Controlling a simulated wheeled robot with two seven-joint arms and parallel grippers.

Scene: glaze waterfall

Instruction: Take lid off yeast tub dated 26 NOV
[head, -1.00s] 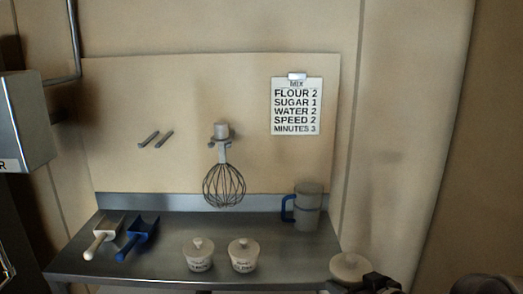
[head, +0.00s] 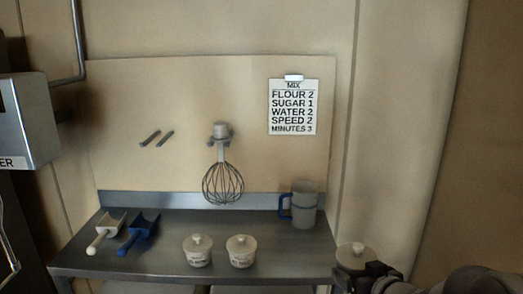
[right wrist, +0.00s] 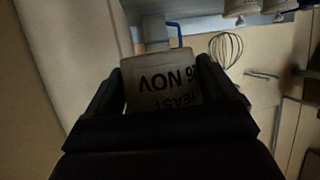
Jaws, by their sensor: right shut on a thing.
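A pale tub (right wrist: 162,92) sits between the fingers of my right gripper (right wrist: 160,100) in the right wrist view. Its label, upside down there, reads YEAST and what looks like 26 NOV, its edge partly covered by a finger. In the head view my right gripper (head: 358,277) is at the bottom right, shut on this tub. The tub's pale round lid (head: 356,257) with a knob is on top; the tub's body is mostly hidden by the gripper. My left gripper is not in view.
Two similar lidded tubs (head: 197,250) (head: 241,250) stand at the steel table's (head: 160,262) front; their labels are too small to read. A whisk (head: 222,183) hangs on the board.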

